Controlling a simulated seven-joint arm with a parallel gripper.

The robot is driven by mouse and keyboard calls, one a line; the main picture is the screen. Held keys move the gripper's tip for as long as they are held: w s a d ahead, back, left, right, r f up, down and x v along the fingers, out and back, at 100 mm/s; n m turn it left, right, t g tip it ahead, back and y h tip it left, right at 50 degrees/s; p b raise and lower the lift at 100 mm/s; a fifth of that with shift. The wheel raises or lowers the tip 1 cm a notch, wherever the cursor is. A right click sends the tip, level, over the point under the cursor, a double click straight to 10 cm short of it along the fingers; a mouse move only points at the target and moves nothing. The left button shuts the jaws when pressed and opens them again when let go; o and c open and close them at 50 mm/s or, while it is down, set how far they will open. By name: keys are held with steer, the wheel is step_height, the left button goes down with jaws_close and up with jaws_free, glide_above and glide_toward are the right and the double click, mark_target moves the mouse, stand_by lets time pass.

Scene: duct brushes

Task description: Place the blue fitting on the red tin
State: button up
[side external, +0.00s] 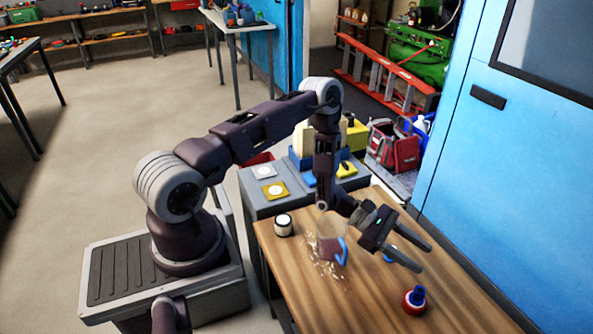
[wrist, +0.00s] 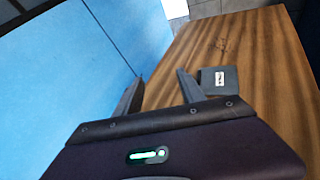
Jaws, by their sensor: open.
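A small red tin (side external: 413,303) stands near the right edge of the wooden table in the side view. A dark blue fitting (side external: 419,292) sits upright on top of it, apparently touching it. Another small blue item (side external: 389,257) shows partly behind my gripper's fingers; I cannot tell what it is. My gripper (side external: 424,259) is open and empty above the table, tilted to the right, up and behind the red tin. In the wrist view my two fingers (wrist: 160,77) are apart with nothing between them. Neither the tin nor the fitting shows there.
A dark square piece (wrist: 219,80) with a white label lies on the table. Blue cabinets (wrist: 95,65) rise beside the table.

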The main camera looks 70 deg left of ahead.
steer(key=s+d+r+m+g, duration=0.1)
steer(key=d+r+m+g, duration=0.15)
steer(key=r, duration=0.35)
steer(key=s+d+r+m+g+h, duration=0.1)
steer(key=r+m, duration=0.2)
steer(key=r, duration=0.2)
steer(key=s+d+r+m+g, duration=0.2)
steer(key=r+m, duration=0.1)
steer(key=r, duration=0.3)
steer(key=s+d+r+m+g+y, duration=0.2)
steer(key=s+r+m+g+y, duration=0.1)
steer(key=s+r+m, duration=0.55)
steer(key=s+a+r+m+t+y, duration=0.2)
steer(key=s+a+y, duration=0.3)
steer(key=s, duration=0.4)
steer(key=s+a+r+m+t+y, duration=0.3)
steer(key=s+a, duration=0.4)
steer(key=s, duration=0.3)
steer(key=shift+a+r+m+t+y, duration=0.35)
steer(key=shift+r+t+y, duration=0.2)
steer(key=shift+r+y, duration=0.5)
